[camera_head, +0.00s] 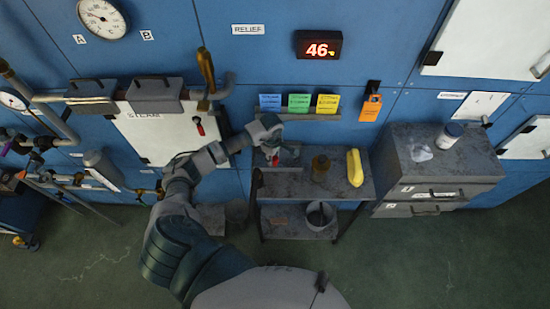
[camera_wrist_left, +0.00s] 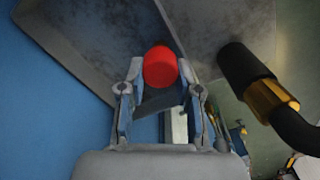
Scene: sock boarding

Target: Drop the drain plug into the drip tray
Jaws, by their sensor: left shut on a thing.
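My left gripper (camera_head: 275,153) is shut on a small red round-ended piece, which I take for the drain plug (camera_head: 276,161). The gripper holds it at the left end of the small grey cart, near the blue wall. In the left wrist view the red plug (camera_wrist_left: 160,67) sits between the fingertips of my left gripper (camera_wrist_left: 158,85), with grey plates behind it. A flat grey piece (camera_head: 210,217) lies low, left of the cart; I cannot tell if this is the drip tray. My right gripper is not in view.
The cart top (camera_head: 300,185) bears a brown jar (camera_head: 320,168) and a yellow item (camera_head: 355,167). A round pot (camera_head: 320,216) stands on its lower shelf. A grey drawer cabinet (camera_head: 437,165) stands right. In the left wrist view a black handle (camera_wrist_left: 243,65) is close at right.

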